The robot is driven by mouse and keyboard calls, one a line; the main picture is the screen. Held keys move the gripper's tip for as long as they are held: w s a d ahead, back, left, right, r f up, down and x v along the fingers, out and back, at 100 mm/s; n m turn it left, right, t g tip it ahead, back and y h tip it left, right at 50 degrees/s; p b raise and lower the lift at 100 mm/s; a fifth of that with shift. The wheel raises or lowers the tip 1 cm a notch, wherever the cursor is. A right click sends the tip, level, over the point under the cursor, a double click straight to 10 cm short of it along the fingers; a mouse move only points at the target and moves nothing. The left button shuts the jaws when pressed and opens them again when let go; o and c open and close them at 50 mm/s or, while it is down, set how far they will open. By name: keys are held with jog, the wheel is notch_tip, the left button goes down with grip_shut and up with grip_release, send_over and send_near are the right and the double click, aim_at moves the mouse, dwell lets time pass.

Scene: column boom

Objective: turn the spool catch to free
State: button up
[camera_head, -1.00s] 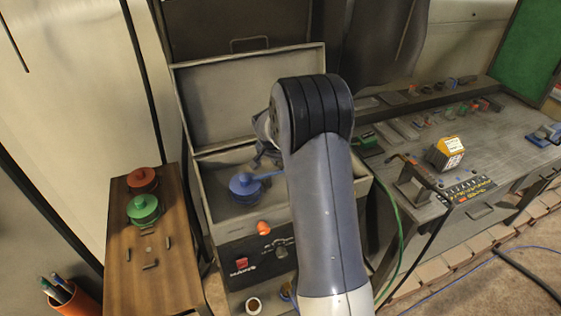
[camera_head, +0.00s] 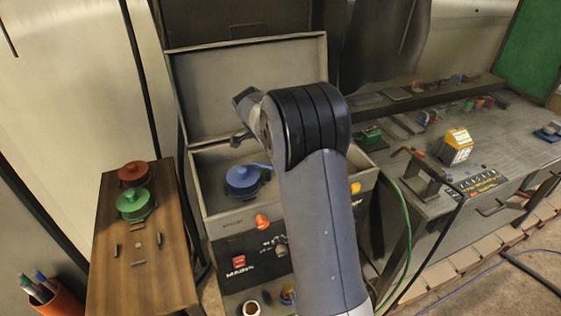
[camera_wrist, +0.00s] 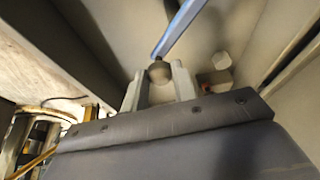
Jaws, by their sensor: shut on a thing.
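A blue round spool (camera_head: 243,180) sits inside the open grey case, with a short blue arm pointing up and right from it, partly behind my arm. In the wrist view a blue bar (camera_wrist: 178,27) runs down to a small round knob (camera_wrist: 159,72). My gripper (camera_wrist: 159,88) has its two pale fingers on either side of this knob and is shut on it. I take the bar and knob to be the spool catch. In the head view my arm's wrist hides most of the right side of the case, and the fingertips are not clearly seen.
The open case (camera_head: 215,215) has a raised lid behind and an orange knob (camera_head: 262,221) on its front. A wooden stand (camera_head: 145,285) with red and green spools is at left. A cluttered grey bench (camera_head: 480,150) and a green cable (camera_head: 405,240) are at right.

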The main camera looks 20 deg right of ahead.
jog(key=m, duration=0.1)
jog(key=a+m+g, duration=0.1)
jog(key=m, duration=0.2)
jog(key=shift+s+a+m+g, duration=0.2)
jog(key=shift+s+m+g, duration=0.1)
jog(key=shift+s+g, duration=0.1)
jog(key=shift+a+m+g+y, duration=0.25)
jog(key=shift+a+m+g, duration=0.05)
jog(key=shift+m, duration=0.6)
jog(key=shift+a+m+g+y, duration=0.25)
jog(key=shift+m+g, duration=0.05)
jog(key=shift+m, duration=0.6)
jog(key=o, duration=1)
jog(key=shift+a+r, duration=0.1)
jog(key=v, duration=1)
jog(key=shift+a+r, duration=0.1)
jog(key=shift+r, duration=0.15)
